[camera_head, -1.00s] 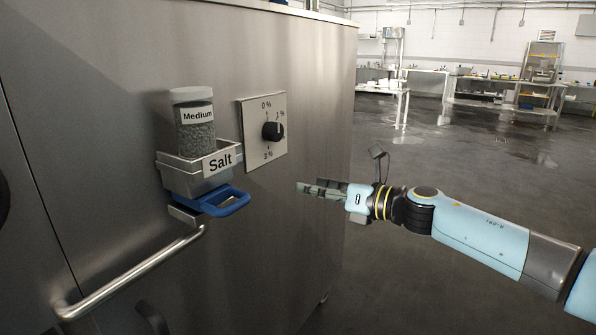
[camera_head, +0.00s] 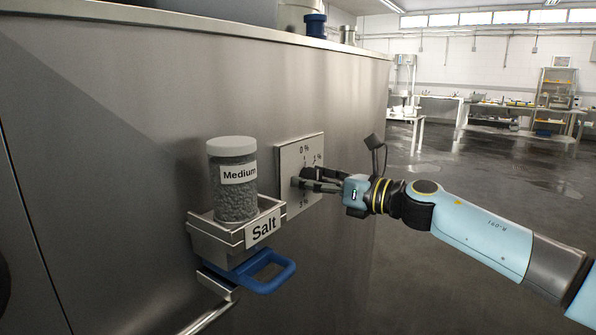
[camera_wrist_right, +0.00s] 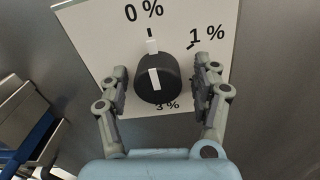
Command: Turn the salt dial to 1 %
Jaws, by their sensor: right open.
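The salt dial is a black round knob (camera_wrist_right: 158,80) on a white square plate (camera_head: 290,158) on the steel machine side. In the right wrist view its white line points up toward the 0 % mark; 1 % is at upper right and 3 % is below. My right gripper (camera_head: 306,184) is at the dial and mostly hides the knob in the head view. In the right wrist view the gripper (camera_wrist_right: 163,82) is open, with one finger on each side of the knob and visible gaps. My left gripper is not in view.
A jar labelled Medium (camera_head: 233,185) stands in a metal holder labelled Salt (camera_head: 212,238), left of the dial. A blue handle (camera_head: 275,273) sticks out below it. The room right of the machine is open floor, with tables (camera_head: 490,115) far back.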

